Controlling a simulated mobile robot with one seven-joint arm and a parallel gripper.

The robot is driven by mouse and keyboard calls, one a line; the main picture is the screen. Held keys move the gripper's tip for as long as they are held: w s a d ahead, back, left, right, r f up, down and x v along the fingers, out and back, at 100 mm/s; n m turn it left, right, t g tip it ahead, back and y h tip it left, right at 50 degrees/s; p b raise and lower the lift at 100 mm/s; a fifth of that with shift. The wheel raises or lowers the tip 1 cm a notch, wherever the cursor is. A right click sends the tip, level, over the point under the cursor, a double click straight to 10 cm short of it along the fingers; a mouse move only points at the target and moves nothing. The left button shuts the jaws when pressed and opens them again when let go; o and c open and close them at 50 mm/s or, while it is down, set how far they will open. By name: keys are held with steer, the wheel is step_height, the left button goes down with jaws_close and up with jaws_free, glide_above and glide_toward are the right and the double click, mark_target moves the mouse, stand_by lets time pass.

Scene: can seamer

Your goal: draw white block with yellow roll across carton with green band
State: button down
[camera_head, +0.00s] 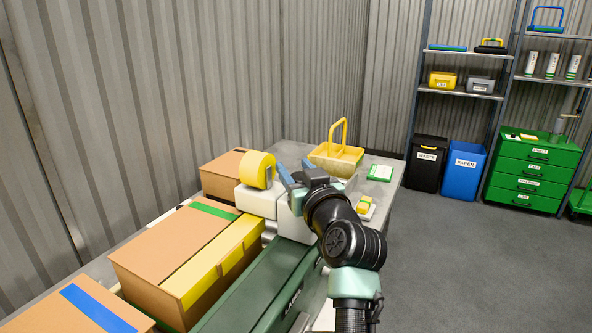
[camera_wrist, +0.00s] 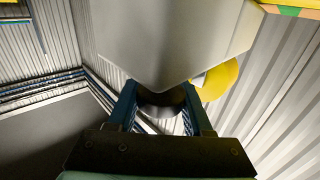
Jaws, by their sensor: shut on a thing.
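The white block (camera_head: 258,203) stands at the far end of the carton with the green band (camera_head: 212,208), with the yellow roll (camera_head: 258,168) on top. My gripper (camera_head: 290,176) is at the block's right side, blue fingers raised. In the wrist view the block (camera_wrist: 175,35) fills the top, and part of the yellow roll (camera_wrist: 218,80) shows behind it. My gripper (camera_wrist: 160,100) is shut on a dark round part below the block, apparently its handle. The carton has a yellow strip (camera_head: 215,262) along its right edge and side. Contact between block and carton cannot be told.
A dark green belt-like surface (camera_head: 262,285) runs along the right. A yellow basket (camera_head: 335,158) is on the grey table behind my gripper. Open floor lies to the right.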

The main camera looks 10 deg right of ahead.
steer(key=shift+c, duration=1.6)
jaws_free()
steer(key=s+d+b, duration=0.1)
steer(key=s+d, duration=0.1)
steer(key=s, duration=1)
steer(key=shift+s+b, duration=0.3)
steer(key=shift+s, duration=0.1)
steer(key=s+a+r+t+p, duration=0.2)
steer(key=a+r, duration=0.1)
steer(key=r, duration=0.4)
steer(key=s+a+r+t+h+p, duration=0.1)
steer(key=s+a+r+p, duration=0.1)
steer(key=r, duration=0.5)
steer(key=s+a+r+t+p, duration=0.2)
steer(key=a+r, duration=0.1)
steer(key=r, duration=0.4)
steer(key=s+a+r+m+t+h+p, duration=0.1)
steer(key=s+a+r+t+p, duration=0.1)
steer(key=s+r, duration=0.9)
step_height(320, 180, up, 2)
steer(key=a+t, duration=0.1)
steer(key=t, duration=0.1)
steer(key=shift+a+r+m+t+h+p, duration=0.15)
steer(key=shift+m+t+h+p, duration=0.15)
steer(key=shift+m+h+p, duration=0.1)
